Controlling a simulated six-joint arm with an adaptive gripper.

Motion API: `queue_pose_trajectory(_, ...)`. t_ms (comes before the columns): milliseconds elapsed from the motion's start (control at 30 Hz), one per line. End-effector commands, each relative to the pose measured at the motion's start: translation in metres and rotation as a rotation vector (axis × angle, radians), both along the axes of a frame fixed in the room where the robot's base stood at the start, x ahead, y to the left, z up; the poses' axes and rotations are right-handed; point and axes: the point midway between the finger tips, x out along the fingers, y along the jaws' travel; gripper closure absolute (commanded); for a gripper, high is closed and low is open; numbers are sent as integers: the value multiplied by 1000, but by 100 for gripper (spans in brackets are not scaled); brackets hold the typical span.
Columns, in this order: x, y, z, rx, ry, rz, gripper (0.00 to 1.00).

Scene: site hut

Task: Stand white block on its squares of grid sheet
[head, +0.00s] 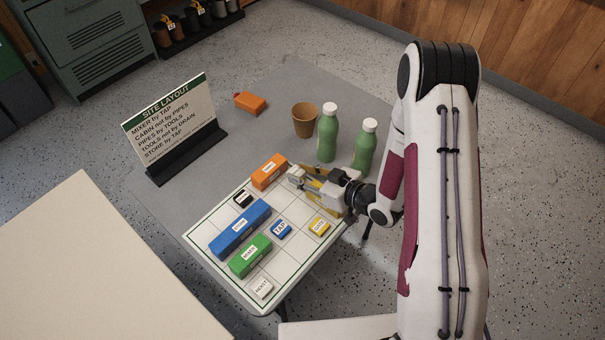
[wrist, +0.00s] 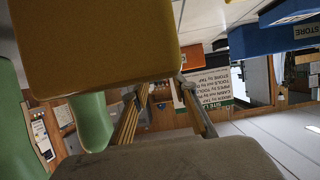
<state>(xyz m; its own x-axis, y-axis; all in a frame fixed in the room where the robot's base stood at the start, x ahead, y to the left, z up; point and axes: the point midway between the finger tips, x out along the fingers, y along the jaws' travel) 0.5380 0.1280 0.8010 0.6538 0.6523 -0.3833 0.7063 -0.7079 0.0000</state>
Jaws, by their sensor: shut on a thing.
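A pale white block (head: 296,175) is at the tips of my gripper (head: 304,180), which is shut on it. The gripper is over the far right part of the grid sheet (head: 288,206), close beside the orange block. I cannot tell whether the held block touches the sheet. The wrist view shows a large ochre part above and a grey part below, very near the lens; the white block is not clearly made out there. The orange block (head: 269,172), long blue STORE block (head: 240,228) and green block (head: 250,256) lie on the sheet.
Black (head: 243,198), blue TAP (head: 281,230), yellow (head: 319,227) and small white labelled (head: 262,288) pieces occupy other squares. Two green bottles (head: 327,133) (head: 364,145) and a brown cup (head: 305,120) stand behind the gripper. A layout sign (head: 172,125) stands left.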

Motion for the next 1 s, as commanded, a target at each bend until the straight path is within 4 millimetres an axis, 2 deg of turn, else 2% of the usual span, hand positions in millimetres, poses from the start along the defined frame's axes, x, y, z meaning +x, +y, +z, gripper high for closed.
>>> queue_pose_trajectory(567,0,0,-7,0,-1,-1,95)
queue_pose_trajectory(600,0,0,-7,0,-1,-1,68)
queue_pose_trajectory(667,0,0,-7,0,-1,-1,56)
queue_pose_trajectory(1000,0,0,-6,0,0,-1,56)
